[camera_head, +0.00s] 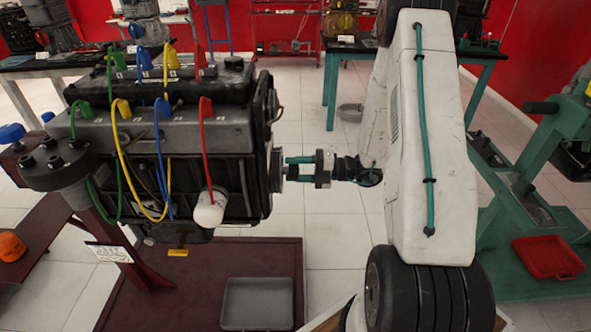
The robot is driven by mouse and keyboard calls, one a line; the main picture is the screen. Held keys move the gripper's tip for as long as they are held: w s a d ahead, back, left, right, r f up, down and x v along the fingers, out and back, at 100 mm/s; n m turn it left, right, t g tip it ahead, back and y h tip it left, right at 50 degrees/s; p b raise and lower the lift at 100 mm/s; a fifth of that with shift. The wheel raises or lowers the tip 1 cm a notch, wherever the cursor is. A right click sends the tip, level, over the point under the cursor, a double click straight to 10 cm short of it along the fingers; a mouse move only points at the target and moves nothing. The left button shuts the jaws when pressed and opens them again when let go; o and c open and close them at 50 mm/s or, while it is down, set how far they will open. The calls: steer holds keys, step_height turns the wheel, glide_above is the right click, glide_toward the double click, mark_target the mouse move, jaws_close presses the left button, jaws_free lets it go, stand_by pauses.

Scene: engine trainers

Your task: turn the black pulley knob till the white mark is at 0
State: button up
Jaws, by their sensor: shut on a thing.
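The engine (190,140) stands on a dark red stand at the left of the head view. The black pulley knob (277,164) is on the engine's right end face and is seen edge-on. My gripper (288,169) reaches it from the right, with its two teal fingers pointing left, one above the other. The fingers are shut on the knob. The white mark and the 0 cannot be made out from this side.
Coloured wires (160,150) loop over the engine's near side. A grey tray (257,303) lies on the red stand base below. A green stand (520,190) with a red tray (547,257) is at the right. Tiled floor is clear below my gripper.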

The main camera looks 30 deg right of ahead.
stand_by(0.4)
steer(key=o, duration=1)
steer(key=v, duration=0.8)
